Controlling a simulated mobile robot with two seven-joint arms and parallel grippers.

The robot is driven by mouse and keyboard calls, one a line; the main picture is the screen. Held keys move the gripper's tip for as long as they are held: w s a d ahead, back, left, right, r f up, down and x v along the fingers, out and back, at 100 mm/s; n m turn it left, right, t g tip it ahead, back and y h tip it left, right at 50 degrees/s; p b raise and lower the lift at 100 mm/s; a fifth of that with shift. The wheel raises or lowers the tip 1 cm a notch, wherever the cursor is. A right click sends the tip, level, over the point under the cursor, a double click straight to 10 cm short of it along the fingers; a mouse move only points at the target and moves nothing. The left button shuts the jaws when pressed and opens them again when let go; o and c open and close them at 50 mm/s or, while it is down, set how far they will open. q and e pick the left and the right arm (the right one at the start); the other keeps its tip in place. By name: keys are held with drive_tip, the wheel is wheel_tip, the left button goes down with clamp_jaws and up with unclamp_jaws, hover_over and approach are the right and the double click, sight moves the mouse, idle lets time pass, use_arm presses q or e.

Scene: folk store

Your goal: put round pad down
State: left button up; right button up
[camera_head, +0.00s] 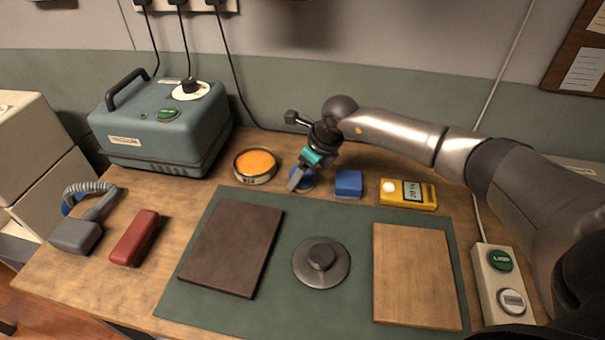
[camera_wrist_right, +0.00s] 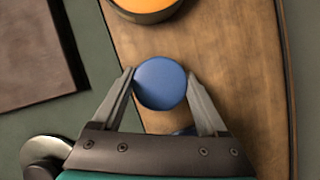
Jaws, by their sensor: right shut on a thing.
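The round pad (camera_head: 307,181) is a small blue disc, partly hidden by my right gripper (camera_head: 297,180) in the head view. In the right wrist view the round pad (camera_wrist_right: 160,84) sits between the two fingertips of my right gripper (camera_wrist_right: 161,80), which is shut on it. The pad is over the bare wood strip at the back of the bench (camera_head: 330,190), between the orange dish and the blue block. I cannot tell whether it touches the wood. My left gripper is not in view.
An orange-filled round dish (camera_head: 255,164) is left of the pad, a blue block (camera_head: 348,184) and yellow meter (camera_head: 408,194) right. On the green mat (camera_head: 300,302) lie a dark board (camera_head: 232,248), a metal disc with a knob (camera_head: 321,262) and a wooden board (camera_head: 415,275).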

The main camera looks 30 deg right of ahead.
drive_tip(key=shift+r, duration=0.1)
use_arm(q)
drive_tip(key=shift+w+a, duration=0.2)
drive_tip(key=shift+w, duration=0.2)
use_arm(e)
drive_tip(key=o, duration=1.1)
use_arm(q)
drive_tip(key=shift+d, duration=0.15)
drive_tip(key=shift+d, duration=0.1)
